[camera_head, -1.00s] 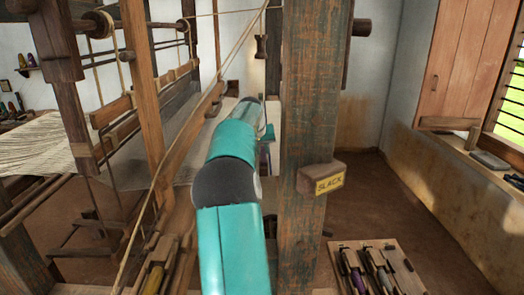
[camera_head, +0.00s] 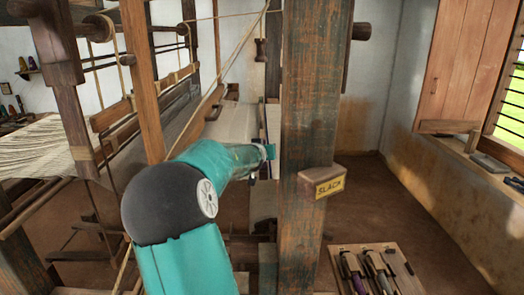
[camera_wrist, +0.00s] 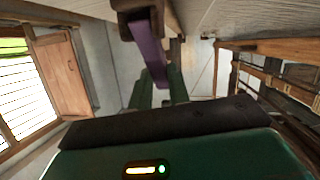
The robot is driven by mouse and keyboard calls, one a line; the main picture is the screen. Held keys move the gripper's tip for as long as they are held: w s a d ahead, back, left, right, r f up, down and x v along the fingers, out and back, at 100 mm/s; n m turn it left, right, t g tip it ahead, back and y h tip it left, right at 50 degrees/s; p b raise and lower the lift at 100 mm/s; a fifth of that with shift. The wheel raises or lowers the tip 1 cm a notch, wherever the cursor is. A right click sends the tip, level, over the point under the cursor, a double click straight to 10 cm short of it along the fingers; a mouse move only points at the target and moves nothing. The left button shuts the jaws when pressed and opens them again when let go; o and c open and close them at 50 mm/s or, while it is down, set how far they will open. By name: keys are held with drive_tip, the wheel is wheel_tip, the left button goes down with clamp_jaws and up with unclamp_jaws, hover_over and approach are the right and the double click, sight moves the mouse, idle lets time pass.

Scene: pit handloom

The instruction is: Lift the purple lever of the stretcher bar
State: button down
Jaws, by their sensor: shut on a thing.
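In the wrist view the purple lever (camera_wrist: 147,45) hangs down from a dark wooden bracket (camera_wrist: 130,8) at the top edge. Its lower end runs between the two green fingers of my gripper (camera_wrist: 158,83), which is shut on it. In the head view my arm reaches forward to the cloth's right edge, and the wrist sits just left of the thick post. The lever cannot be made out clearly there, and the fingertips are hidden.
A thick wooden post (camera_head: 307,120) with a "SLACK" block (camera_head: 321,181) stands right of my arm. Pale cloth (camera_head: 232,124) and loom beams lie to the left. A tool board (camera_head: 372,262) lies low at right. A window ledge (camera_head: 480,170) runs along the right wall.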

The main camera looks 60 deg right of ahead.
drive_tip(key=shift+s+a+h, duration=0.15)
drive_tip(key=shift+h, duration=0.25)
drive_tip(key=c, duration=1.3)
unclamp_jaws()
drive_tip(key=shift+a+r, duration=0.25)
drive_tip(key=shift+a, duration=0.4)
drive_tip(key=shift+s+v, duration=0.15)
drive_tip(key=shift+v, duration=2.95)
drive_tip(key=shift+s+v, duration=0.1)
drive_tip(key=shift+v, duration=3)
